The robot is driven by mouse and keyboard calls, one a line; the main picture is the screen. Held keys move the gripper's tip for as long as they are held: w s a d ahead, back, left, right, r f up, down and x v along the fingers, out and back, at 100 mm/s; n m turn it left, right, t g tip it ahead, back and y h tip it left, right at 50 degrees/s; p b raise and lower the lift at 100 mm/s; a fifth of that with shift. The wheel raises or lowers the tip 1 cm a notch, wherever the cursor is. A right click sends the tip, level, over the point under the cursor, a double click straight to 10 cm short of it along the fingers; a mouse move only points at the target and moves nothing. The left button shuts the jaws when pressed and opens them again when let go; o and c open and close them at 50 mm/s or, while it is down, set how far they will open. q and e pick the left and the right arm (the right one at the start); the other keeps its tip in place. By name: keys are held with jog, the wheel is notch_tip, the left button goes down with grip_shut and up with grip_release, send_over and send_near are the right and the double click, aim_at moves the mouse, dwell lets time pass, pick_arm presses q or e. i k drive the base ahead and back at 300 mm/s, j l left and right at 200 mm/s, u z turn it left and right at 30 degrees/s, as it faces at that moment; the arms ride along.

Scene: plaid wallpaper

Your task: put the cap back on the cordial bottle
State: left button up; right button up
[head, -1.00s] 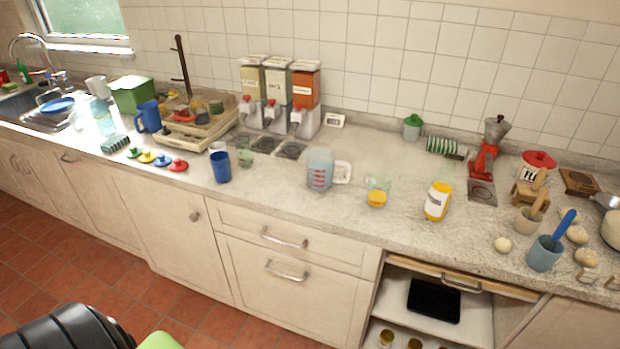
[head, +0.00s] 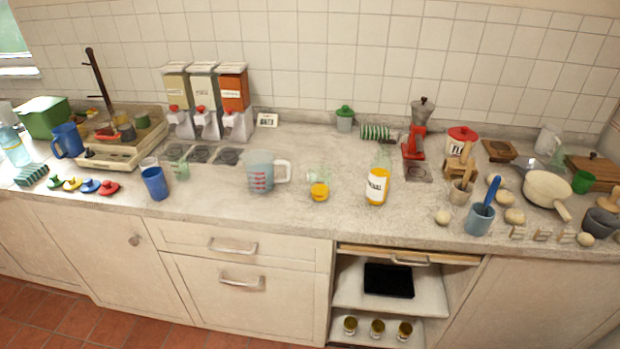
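A bottle (head: 377,186) with orange-yellow contents and a white label stands upright on the worktop, right of centre; it looks like the cordial bottle. Its upper part is pale and clear, and I cannot make out a cap on it. A small round orange-yellow piece (head: 319,191) is just left of it, beside a clear glass item (head: 318,174); I cannot tell whether it is the cap. Several coloured knobbed pieces, one of them red (head: 108,188), lie in a row at the left. Neither of my grippers is in view.
A measuring jug (head: 261,173) and a blue cup (head: 155,184) stand left of the bottle. A red grinder (head: 415,144), a blue-grey pot (head: 479,220) and a pan (head: 547,188) are to its right. Below is an open shelf (head: 350,295). Worktop in front of the bottle is clear.

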aim_at(381, 165)
jog(key=i+l, duration=0.95)
jog(key=l, duration=0.25)
